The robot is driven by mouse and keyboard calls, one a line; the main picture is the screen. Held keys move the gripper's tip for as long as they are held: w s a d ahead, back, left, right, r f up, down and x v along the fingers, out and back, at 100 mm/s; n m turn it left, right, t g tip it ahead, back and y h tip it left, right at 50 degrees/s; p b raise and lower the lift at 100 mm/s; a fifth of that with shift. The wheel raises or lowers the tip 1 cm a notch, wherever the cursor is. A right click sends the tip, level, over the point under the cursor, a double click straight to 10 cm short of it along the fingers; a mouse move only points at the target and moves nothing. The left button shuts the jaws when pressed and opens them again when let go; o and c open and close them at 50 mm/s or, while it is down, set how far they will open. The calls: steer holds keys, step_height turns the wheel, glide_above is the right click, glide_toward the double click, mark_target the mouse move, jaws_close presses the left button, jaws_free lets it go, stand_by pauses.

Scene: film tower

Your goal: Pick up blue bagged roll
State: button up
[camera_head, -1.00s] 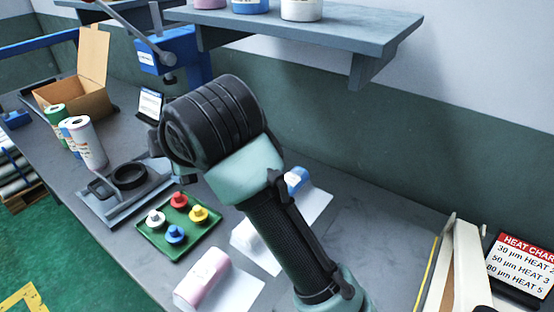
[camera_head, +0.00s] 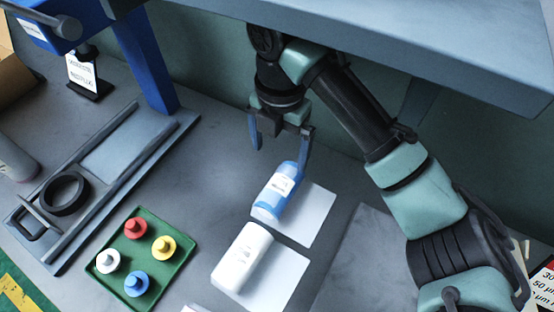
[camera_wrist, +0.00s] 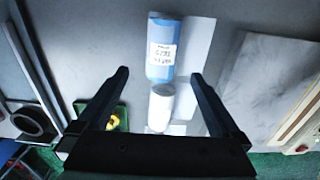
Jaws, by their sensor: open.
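The blue bagged roll (camera_head: 276,192) lies on a white sheet (camera_head: 313,214) on the grey bench, with a white label on its side. It also shows in the wrist view (camera_wrist: 164,48), beyond the fingertips. My gripper (camera_head: 281,139) is open and empty. In the head view it hangs just behind the roll, and its right finger overlaps the roll's far end. In the wrist view the fingers (camera_wrist: 159,75) are spread wide, with the roll ahead between their lines. I cannot tell the gap between fingers and roll.
A white roll (camera_head: 242,256) lies on its own sheet just in front. A green tray (camera_head: 118,272) of coloured knobs stands at left, beside a metal frame with a black ring (camera_head: 66,193). A shelf (camera_head: 440,40) overhangs the arm. Bare bench lies left of the roll.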

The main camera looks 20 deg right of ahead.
glide_above(281, 183)
steer(key=f, duration=0.6)
steer(key=shift+a+f, duration=0.2)
steer(key=shift+d+f+p, duration=0.15)
steer(key=shift+f+p, duration=0.35)
steer(key=shift+f, duration=2.6)
steer(key=shift+c, duration=0.3)
steer(key=shift+r, duration=0.1)
steer(key=c, duration=1.4)
